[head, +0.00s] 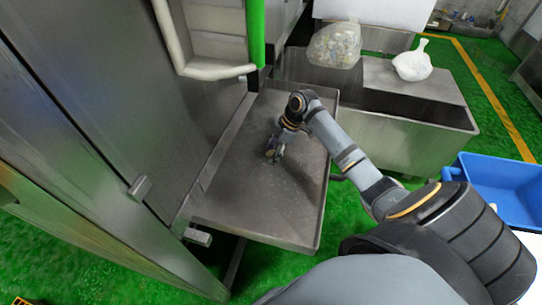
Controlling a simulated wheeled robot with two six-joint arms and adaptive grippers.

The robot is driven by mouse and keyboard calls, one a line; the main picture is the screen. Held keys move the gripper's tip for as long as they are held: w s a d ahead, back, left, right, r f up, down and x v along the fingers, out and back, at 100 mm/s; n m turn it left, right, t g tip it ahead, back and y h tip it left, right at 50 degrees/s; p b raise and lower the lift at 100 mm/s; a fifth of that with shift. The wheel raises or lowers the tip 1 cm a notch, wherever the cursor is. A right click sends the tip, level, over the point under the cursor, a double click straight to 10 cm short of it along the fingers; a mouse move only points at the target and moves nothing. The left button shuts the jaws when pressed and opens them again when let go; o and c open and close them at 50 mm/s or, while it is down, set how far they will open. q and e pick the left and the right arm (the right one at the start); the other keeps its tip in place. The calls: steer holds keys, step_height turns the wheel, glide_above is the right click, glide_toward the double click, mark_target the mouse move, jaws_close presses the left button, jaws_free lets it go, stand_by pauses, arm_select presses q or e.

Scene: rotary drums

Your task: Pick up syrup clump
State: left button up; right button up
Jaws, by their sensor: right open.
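No syrup clump can be made out in the head view; it may be hidden under my right gripper or too small to tell. My right gripper (274,154) points down over the middle of the metal tray (240,215). Its fingers are small and dark here, and it is open. I cannot tell whether the fingertips touch the tray surface. My right arm comes in from the lower right and covers part of the tray's right rim. My left gripper is not in view.
A steel machine wall (75,100) borders the tray on the left. Behind the tray stands a steel bin (405,140) with a clear bag (335,45) and a white bag (413,61) near it. A blue tub (500,185) is at the right. The tray's front part looks clear.

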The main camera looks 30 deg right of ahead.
mark_target(268, 153)
steer(key=c, duration=0.9)
steer(key=shift+r, duration=0.15)
steer(key=shift+r, duration=0.3)
step_height(268, 153, up, 3)
steer(key=shift+f, duration=0.15)
steer(key=s+a+r+p, duration=0.1)
steer(key=s+r+p, duration=0.2)
steer(key=s+p, duration=0.1)
steer(key=s+a+r+p, duration=0.1)
steer(key=s+r+p, duration=0.2)
steer(key=s+p, duration=0.1)
steer(key=s+a+r+p, duration=0.1)
steer(key=s+r+p, duration=0.2)
steer(key=s+p, duration=0.1)
steer(key=shift+s+r+p, duration=0.3)
steer(key=shift+s+p, duration=0.1)
steer(key=shift+s, duration=0.5)
